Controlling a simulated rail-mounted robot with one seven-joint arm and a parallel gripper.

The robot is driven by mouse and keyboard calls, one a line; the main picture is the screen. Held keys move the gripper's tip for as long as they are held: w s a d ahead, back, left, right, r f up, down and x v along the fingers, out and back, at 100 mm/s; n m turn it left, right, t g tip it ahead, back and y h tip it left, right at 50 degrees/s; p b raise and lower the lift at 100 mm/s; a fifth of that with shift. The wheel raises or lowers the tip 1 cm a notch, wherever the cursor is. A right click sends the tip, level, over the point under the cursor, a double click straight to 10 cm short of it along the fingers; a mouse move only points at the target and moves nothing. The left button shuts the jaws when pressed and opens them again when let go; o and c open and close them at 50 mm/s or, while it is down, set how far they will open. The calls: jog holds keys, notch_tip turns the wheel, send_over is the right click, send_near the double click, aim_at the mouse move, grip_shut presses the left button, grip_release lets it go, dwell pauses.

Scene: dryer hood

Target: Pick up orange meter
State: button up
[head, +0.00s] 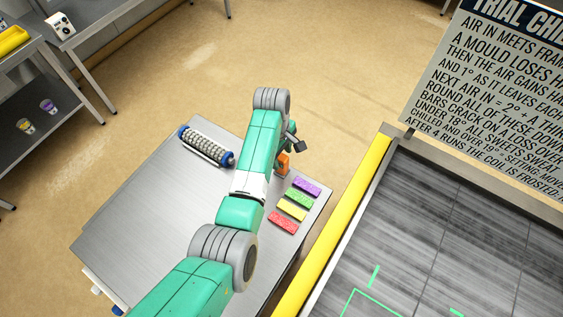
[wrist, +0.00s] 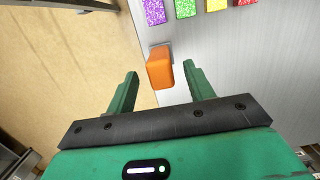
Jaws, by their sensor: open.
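The orange meter (head: 283,164) is a small orange block near the table's far edge in the head view, partly hidden by my arm. In the wrist view the orange meter (wrist: 160,68) stands just ahead of the fingertips, between their lines. My gripper (wrist: 161,82) is open, with its two green fingers apart and nothing held. I cannot tell whether either finger touches the meter. In the head view my arm hides most of the gripper.
Purple, green, yellow and red blocks (head: 290,205) lie in a row beside the meter. A roller with blue ends (head: 207,145) lies on the metal table (head: 140,215). A yellow-edged machine (head: 340,225) and a sign (head: 490,95) stand to the right.

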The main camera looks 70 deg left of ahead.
jog(key=f, duration=0.3)
jog(key=shift+d+f, duration=0.15)
jog(key=shift+d, duration=0.1)
jog(key=c, duration=1.1)
jog(key=shift+w+r, duration=0.1)
jog(key=shift+r, duration=0.45)
notch_tip(320, 180, up, 3)
jog(key=shift+f, duration=0.15)
jog(key=s+d+r, duration=0.1)
jog(key=s+d, duration=0.8)
jog(key=d, duration=0.4)
jog(key=shift+s+r+p, duration=0.15)
jog(key=shift+s+p, duration=0.15)
jog(key=shift+p, duration=0.05)
